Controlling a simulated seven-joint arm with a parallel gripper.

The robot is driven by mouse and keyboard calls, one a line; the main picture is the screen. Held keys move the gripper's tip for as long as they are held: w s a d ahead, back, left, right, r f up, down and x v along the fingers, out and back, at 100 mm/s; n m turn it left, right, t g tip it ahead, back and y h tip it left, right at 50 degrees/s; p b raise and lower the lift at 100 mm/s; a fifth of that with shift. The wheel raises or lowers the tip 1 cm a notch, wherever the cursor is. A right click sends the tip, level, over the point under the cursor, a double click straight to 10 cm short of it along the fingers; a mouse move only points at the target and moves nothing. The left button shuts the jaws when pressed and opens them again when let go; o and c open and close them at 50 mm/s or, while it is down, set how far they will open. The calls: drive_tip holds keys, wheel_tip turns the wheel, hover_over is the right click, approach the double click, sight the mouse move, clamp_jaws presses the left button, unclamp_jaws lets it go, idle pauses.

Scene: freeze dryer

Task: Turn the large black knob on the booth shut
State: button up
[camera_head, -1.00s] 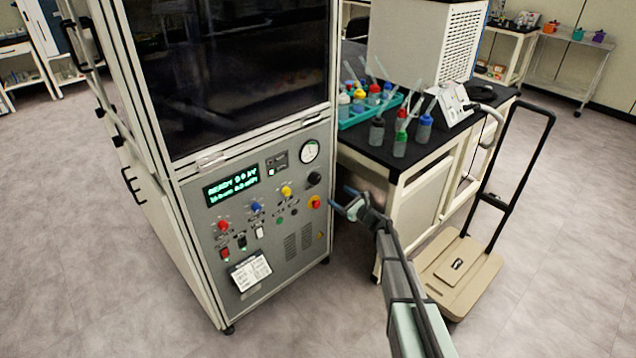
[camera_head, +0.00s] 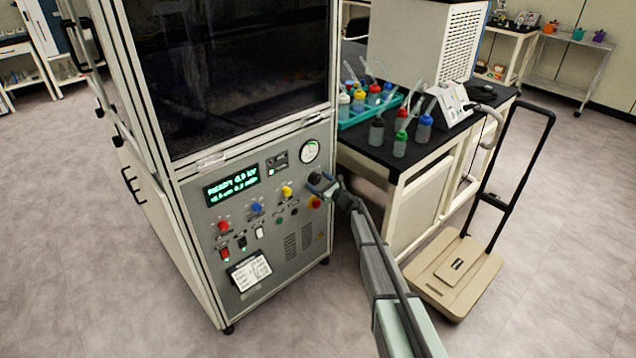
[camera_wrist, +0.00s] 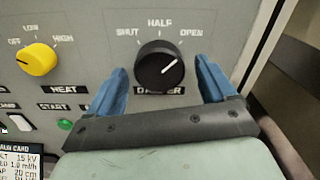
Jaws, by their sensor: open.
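The large black knob (camera_wrist: 159,66) is on the grey booth panel in the wrist view, under the labels SHUT, HALF and OPEN. Its white pointer line slants up and right, toward OPEN. The label below it is partly hidden. My gripper (camera_wrist: 161,78) is open, with one blue finger at the left of the knob and one at the right. A gap shows between each finger and the knob. In the head view, the knob (camera_head: 314,178) is at the right edge of the panel, partly covered by my gripper (camera_head: 322,185).
A yellow knob (camera_wrist: 36,60) marked OFF, LOW, HIGH is left of the black one. A red button (camera_head: 314,201) sits just below it. A black-topped bench (camera_head: 375,152) with bottles stands right of the booth (camera_head: 250,275). A cart (camera_head: 455,275) is on the floor.

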drive_tip(key=shift+w+a, duration=0.25)
drive_tip(key=c, duration=1.1)
